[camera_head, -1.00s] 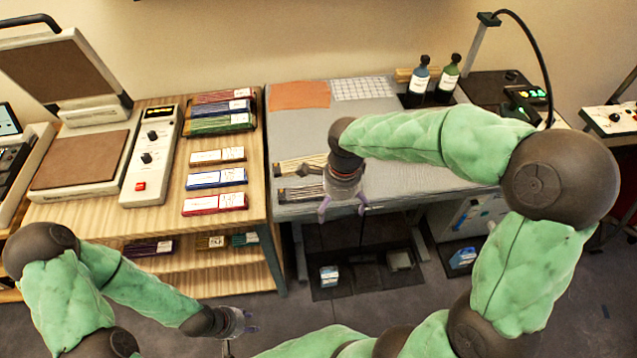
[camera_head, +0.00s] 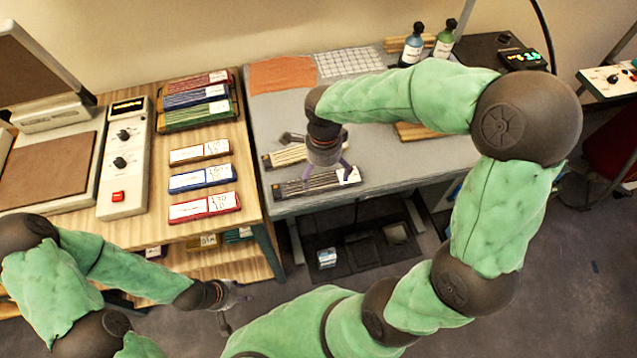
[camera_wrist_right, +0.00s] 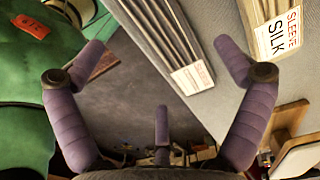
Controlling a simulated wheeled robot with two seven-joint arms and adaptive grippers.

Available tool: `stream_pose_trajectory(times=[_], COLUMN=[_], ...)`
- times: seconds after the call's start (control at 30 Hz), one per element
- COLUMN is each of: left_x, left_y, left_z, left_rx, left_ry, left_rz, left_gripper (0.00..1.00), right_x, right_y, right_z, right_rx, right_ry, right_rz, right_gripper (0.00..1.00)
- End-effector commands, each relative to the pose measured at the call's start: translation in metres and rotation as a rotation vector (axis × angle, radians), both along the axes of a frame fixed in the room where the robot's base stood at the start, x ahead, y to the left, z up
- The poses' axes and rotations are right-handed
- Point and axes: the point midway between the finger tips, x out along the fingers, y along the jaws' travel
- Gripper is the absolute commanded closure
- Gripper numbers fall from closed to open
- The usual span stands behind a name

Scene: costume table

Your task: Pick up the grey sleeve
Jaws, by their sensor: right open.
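The grey sleeve (camera_head: 296,189) is a bundle of dark grey strips with a white label, lying at the front edge of the grey table. It also shows in the right wrist view (camera_wrist_right: 165,32), with its label end between my fingers' directions. My right gripper (camera_head: 341,184) is over the sleeve's right part in the head view, fingers spread and empty; its fingers also show in the wrist view (camera_wrist_right: 160,62). A cream sleeve (camera_head: 283,157) lies just behind, labelled "SLEEVE SILK" in the wrist view (camera_wrist_right: 278,36). My left gripper (camera_head: 234,299) is low in front of the wooden table.
The grey table (camera_head: 400,165) has an orange cloth (camera_head: 282,74), a gridded sheet (camera_head: 347,62) and two bottles (camera_head: 411,48) at the back. The wooden table (camera_head: 150,215) at left holds several labelled bundles and a control box (camera_head: 124,160). My right forearm covers part of the grey table.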

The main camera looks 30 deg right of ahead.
Motion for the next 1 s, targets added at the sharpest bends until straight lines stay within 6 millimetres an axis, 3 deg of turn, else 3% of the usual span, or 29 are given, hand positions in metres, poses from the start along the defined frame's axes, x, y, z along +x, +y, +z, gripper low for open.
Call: stream_pose_trajectory(times=[0.17, 0.5, 0.73, 0.77, 0.97, 1.0], left_x=[0.000, 0.000, 0.000, 0.000, 0.000, 0.000], left_y=[0.000, 0.000, 0.000, 0.000, 0.000, 0.000], left_z=[-0.004, -0.022, -0.021, -0.021, -0.021, -0.021], left_rx=[0.000, 0.000, 0.000, 0.000, 0.000, 0.000], left_ry=[0.000, -0.001, -0.001, -0.001, -0.001, -0.001], left_rz=[0.000, 0.000, 0.000, 0.000, 0.000, 0.000], left_gripper=[0.60, 0.60, 0.60, 0.60, 0.60, 0.60], right_x=[0.000, 0.000, 0.001, 0.001, 0.001, 0.001], right_y=[0.000, 0.000, 0.001, 0.001, 0.001, 0.001], right_z=[-0.009, -0.052, -0.053, -0.053, -0.053, -0.053], right_rx=[-0.001, 0.000, 0.001, 0.001, 0.001, 0.001], right_ry=[0.001, 0.001, -0.001, -0.001, -0.001, 0.000], right_rz=[0.001, 0.000, 0.001, 0.001, 0.001, 0.001], right_gripper=[0.00, 0.00, 0.00, 0.03, 0.59, 0.59])
